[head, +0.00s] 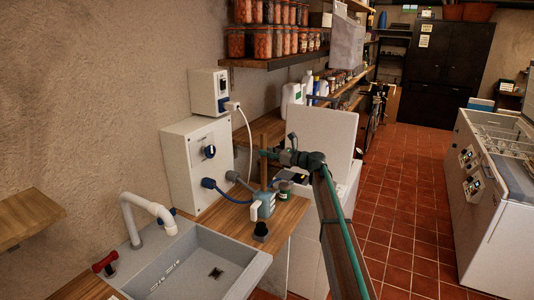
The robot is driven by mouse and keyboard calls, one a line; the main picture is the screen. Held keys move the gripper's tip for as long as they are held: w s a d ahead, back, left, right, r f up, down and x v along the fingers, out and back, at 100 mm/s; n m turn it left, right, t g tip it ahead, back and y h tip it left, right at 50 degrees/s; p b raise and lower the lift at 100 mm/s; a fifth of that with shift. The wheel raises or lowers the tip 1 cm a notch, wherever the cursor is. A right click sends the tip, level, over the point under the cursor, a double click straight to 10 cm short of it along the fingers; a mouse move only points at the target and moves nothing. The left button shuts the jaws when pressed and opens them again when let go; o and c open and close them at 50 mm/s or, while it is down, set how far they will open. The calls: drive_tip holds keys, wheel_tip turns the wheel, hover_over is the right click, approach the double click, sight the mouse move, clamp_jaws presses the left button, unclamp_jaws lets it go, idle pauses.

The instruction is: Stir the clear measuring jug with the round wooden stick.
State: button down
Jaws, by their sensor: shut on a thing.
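My gripper (268,154) is at the middle of the head view, at the end of my arm reaching in from the lower right. It is shut on an upright round wooden stick (264,174), whose upper end shows just above the fingers. A small pale-blue, see-through vessel, seemingly the clear measuring jug (263,208), stands on the wooden counter (290,216) directly below. The stick's lower end meets the jug's top in the picture; I cannot tell whether it is inside or behind the rim.
A dark cup (260,232) stands in front of the jug, near the sink (212,272). A small green-labelled container (284,188) is close behind it to the right. A white control box (198,165) stands against the wall at left. Shelves with jars (264,42) hang above.

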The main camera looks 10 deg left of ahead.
sight(266, 141)
drive_tip(key=shift+r+p, duration=1.15)
drive_tip(key=shift+r, duration=1.35)
drive_tip(key=shift+f, duration=0.1)
